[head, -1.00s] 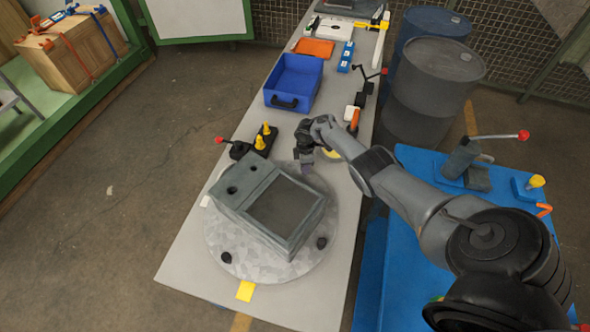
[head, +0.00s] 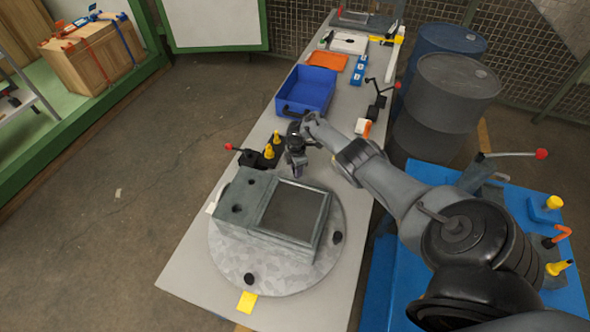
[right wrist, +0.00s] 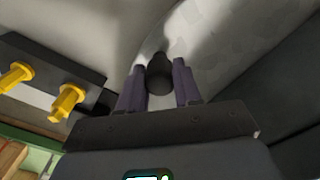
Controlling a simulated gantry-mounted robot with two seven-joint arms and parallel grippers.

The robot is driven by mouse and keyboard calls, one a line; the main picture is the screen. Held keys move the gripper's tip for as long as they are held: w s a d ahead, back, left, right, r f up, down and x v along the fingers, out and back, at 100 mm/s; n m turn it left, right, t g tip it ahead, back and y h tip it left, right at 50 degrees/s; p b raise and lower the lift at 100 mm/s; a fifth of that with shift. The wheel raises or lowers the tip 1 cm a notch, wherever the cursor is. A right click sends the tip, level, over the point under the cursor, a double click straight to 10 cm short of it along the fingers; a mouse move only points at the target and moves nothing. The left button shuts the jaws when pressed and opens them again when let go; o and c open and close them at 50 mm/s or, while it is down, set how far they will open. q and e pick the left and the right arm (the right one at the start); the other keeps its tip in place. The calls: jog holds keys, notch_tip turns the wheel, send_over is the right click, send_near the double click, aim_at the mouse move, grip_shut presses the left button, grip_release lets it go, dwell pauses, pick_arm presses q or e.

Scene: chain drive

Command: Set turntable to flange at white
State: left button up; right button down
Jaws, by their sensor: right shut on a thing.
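The turntable (head: 225,262) is a round mottled grey metal disc on the long grey table. A grey-green box-shaped housing (head: 240,192) with a dark window and round holes sits on it. Black knobs stand on its rim, one at the front (head: 249,278) and one at the right (head: 337,237). A white marker (head: 211,208) lies beside its left edge and a yellow marker (head: 247,302) at its front. My right gripper (head: 296,168) is at the disc's far edge, shut on a black knob (right wrist: 160,75). I cannot tell which part is the flange. My left gripper is out of view.
A black block with yellow pegs (head: 269,152) and a red-tipped lever (head: 230,146) stand left of my right gripper. A blue bin (head: 306,90) is behind. A blue bench (head: 365,290) and dark drums (head: 447,90) are on the right.

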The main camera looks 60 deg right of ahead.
jog(key=c, duration=0.9)
grip_release()
jog(key=shift+o, duration=0.6)
notch_tip(320, 180, up, 9)
jog(key=p, duration=0.3)
jog(key=shift+p, duration=0.35)
jog(key=shift+r, duration=0.9)
jog(key=shift+s, duration=0.1)
